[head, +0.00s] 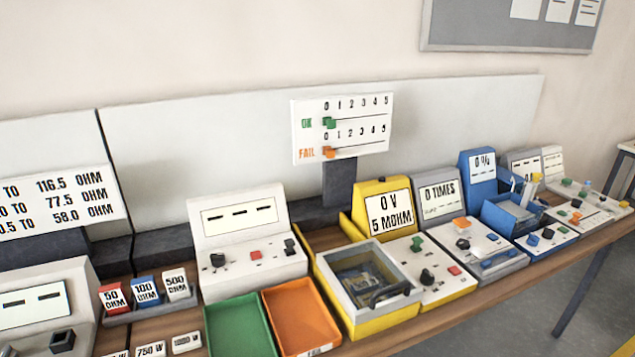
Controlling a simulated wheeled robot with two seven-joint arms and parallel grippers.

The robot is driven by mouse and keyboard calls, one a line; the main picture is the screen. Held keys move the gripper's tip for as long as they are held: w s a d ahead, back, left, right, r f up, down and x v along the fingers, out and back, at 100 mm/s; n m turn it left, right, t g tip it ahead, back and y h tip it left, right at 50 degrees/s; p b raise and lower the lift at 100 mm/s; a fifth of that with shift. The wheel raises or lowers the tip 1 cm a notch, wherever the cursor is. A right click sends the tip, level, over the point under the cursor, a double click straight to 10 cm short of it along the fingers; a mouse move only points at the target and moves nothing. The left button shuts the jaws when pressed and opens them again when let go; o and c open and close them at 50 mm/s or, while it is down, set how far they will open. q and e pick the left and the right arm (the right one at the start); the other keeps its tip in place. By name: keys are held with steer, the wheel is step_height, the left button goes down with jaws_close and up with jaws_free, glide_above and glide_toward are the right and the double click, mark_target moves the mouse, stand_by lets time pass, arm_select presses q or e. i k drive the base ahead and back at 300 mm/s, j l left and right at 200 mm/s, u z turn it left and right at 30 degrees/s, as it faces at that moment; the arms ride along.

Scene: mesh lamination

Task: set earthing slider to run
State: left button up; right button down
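No control in the head view carries a legible earthing or run label, so I cannot tell which one is the earthing slider. The yellow tester (381,188) reads "0 V 5 MOHM". Its white panel has a green control (416,243), a black knob (427,276) and a red button (454,270). In front stands its yellow-framed box (400,313) with a clear lid, which looks closed over something bluish. The grey "0 TIMES" unit (440,182) to its right has orange, black and blue controls. Neither of my grippers is in view.
A white meter (240,205) shows dashes. Green (240,325) and orange (300,318) trays lie in front of it. Resistor blocks (146,291) stand left. A blue "0 %" unit (478,170) stands right. An OK/FAIL counter board (342,127) rises behind. The wooden bench (330,238) is crowded.

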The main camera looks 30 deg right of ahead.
mark_target(418, 241)
steer(key=z, duration=1.6)
steer(key=i+l, duration=1.3)
